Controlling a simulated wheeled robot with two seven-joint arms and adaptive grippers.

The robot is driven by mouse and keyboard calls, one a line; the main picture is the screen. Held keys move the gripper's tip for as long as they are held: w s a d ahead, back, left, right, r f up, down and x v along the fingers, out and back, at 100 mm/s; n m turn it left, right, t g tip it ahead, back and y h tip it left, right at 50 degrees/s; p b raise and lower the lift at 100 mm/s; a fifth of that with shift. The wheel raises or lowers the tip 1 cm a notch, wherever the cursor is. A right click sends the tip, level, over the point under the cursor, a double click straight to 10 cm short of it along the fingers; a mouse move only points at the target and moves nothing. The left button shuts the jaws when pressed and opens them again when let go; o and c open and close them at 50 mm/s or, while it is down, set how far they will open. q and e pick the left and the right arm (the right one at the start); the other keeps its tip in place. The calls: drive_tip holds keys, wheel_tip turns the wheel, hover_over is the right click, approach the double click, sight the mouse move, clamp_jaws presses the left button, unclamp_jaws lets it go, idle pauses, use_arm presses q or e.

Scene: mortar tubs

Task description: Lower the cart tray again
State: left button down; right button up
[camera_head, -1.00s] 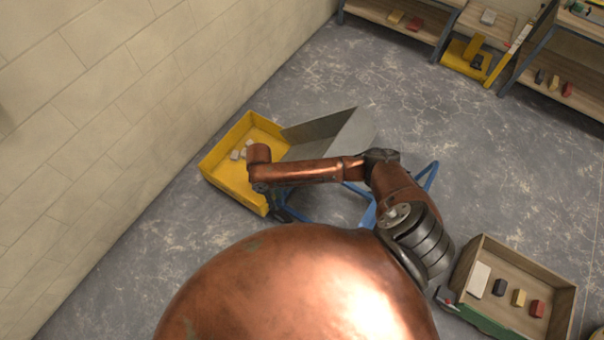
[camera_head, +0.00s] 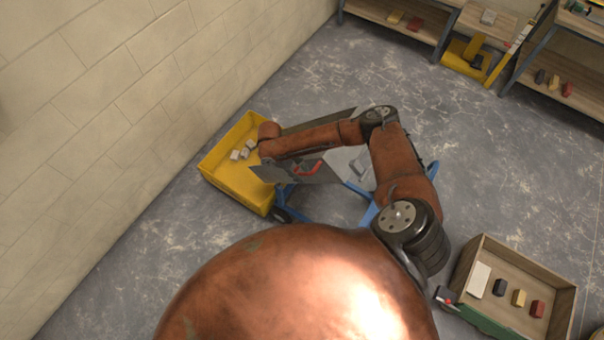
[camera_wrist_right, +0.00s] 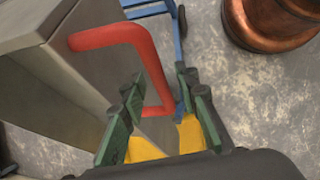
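The cart tray (camera_head: 325,172) is a grey metal box on a blue wheeled frame (camera_head: 357,189). My forearm covers part of it in the head view, and I cannot tell if it is fully level. Its grey wall fills the left of the right wrist view (camera_wrist_right: 50,85). A red bar handle (camera_wrist_right: 146,62) stands out from that wall; it also shows in the head view (camera_head: 309,171). My right gripper (camera_wrist_right: 160,115) has its green fingers apart, with the handle's lower end between them; no firm grip shows. My left gripper is out of view.
A yellow tub (camera_head: 238,178) with several pale blocks stands left of the cart by the wall. A wooden crate (camera_head: 525,262) with several blocks sits on the floor at lower right. Shelves (camera_head: 405,17) line the back.

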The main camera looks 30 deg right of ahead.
drive_tip(key=shift+s+d+f, duration=0.1)
drive_tip(key=shift+d+f, duration=0.05)
drive_tip(key=shift+f, duration=0.15)
drive_tip(key=shift+c, duration=0.6)
clamp_jaws()
